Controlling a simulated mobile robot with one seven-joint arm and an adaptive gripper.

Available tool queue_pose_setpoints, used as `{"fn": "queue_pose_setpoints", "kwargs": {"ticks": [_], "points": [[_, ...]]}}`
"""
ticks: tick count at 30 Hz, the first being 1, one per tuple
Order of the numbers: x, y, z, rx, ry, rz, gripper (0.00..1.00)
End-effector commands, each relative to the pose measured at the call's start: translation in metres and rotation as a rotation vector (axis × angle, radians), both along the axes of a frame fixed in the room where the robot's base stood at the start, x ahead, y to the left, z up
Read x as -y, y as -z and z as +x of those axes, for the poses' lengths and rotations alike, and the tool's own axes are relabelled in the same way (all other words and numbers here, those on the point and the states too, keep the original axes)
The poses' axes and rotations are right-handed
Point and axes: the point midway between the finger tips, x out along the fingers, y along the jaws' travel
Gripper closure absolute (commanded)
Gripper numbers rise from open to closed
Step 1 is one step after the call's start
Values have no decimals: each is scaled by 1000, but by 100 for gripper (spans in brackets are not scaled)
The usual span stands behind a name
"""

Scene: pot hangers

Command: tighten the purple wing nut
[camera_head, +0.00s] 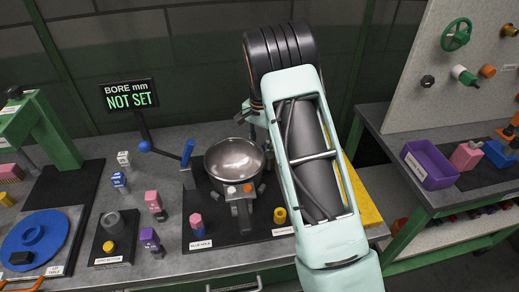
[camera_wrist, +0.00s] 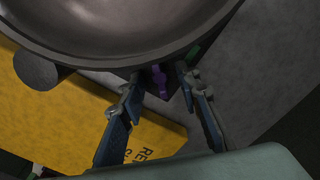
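The purple wing nut (camera_wrist: 160,80) shows in the wrist view, small and dark, just below the rim of a round metal bowl (camera_wrist: 130,25). My gripper (camera_wrist: 157,84) has its two blue-grey fingers apart, one on each side of the wing nut in the picture. I see a gap between each finger and the nut, and cannot tell how far the nut lies from the fingertips in depth. In the head view the bowl (camera_head: 234,160) stands on the bench, and my arm hides the gripper and the wing nut.
A yellow board (camera_wrist: 70,115) with dark lettering lies under the fingers. A black sign (camera_head: 130,96) reads "BORE mm NOT SET". Several coloured pieces stand on the bench left of the bowl. A purple bin (camera_head: 429,165) sits on the right bench.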

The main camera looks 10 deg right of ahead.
Motion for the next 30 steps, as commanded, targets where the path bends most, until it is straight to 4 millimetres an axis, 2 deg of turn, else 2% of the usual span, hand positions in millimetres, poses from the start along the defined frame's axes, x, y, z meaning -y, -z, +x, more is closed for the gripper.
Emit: {"fn": "queue_pose_setpoints", "kwargs": {"ticks": [15, 26, 30], "points": [[0, -49, 0, 1, 0, -1, 70], [0, -50, 0, 1, 0, -1, 70], [0, -64, 1, 4, 0, -1, 70]]}}
